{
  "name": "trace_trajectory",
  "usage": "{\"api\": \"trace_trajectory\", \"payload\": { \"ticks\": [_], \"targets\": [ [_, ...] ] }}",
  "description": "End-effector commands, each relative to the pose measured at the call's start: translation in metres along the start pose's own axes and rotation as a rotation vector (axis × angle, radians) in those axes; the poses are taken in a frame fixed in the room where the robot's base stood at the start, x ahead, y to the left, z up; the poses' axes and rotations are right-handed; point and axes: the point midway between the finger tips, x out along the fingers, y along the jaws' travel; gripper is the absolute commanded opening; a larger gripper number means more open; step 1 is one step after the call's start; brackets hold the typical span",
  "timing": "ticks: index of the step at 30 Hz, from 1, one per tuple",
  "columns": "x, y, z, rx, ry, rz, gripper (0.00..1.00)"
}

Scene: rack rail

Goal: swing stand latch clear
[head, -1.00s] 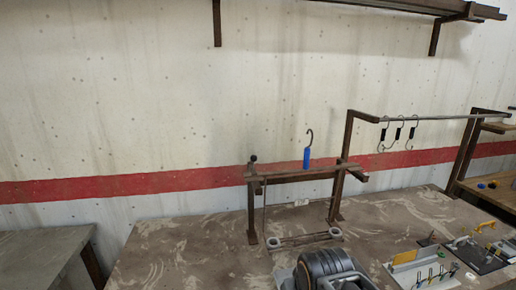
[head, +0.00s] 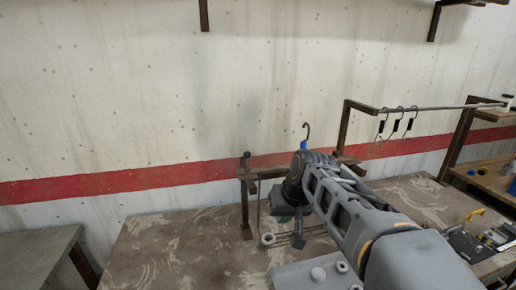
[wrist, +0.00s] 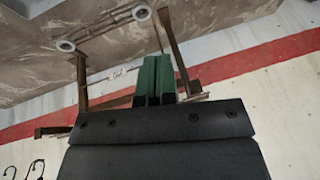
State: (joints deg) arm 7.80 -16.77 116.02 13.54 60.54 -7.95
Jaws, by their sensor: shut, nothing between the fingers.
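The stand (head: 246,205) is a brown metal frame on the table with a crossbar on top. A dark knob (head: 246,156) tops its left end; I cannot tell for sure whether this is the latch. A hook with a blue handle (head: 304,145) stands upright at the crossbar, its lower part hidden by my arm. My gripper (head: 285,218) is low in front of the stand, partly hidden by my wrist. In the wrist view its green fingers (wrist: 157,78) are together and empty, overlapping the stand's frame (wrist: 82,82) in the picture. I cannot tell whether they touch it.
A rail (head: 440,106) with several hanging hooks (head: 397,122) stands to the right. Tools (head: 475,235) lie at the table's right. The table's left part (head: 165,250) is clear.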

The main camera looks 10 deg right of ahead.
Motion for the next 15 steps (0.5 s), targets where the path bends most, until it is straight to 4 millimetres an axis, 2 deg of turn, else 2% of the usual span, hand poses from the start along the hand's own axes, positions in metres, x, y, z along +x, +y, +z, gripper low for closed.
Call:
{"api": "trace_trajectory", "payload": {
  "ticks": [1,6,10,15],
  "targets": [
    [-0.016,0.002,-0.032,0.021,0.007,-0.031,0.0],
    [-0.047,0.011,-0.113,0.045,0.053,-0.148,0.0],
    [-0.063,0.022,-0.157,0.044,0.089,-0.217,0.0],
    [-0.075,0.032,-0.188,0.035,0.124,-0.272,0.0]
  ]
}}
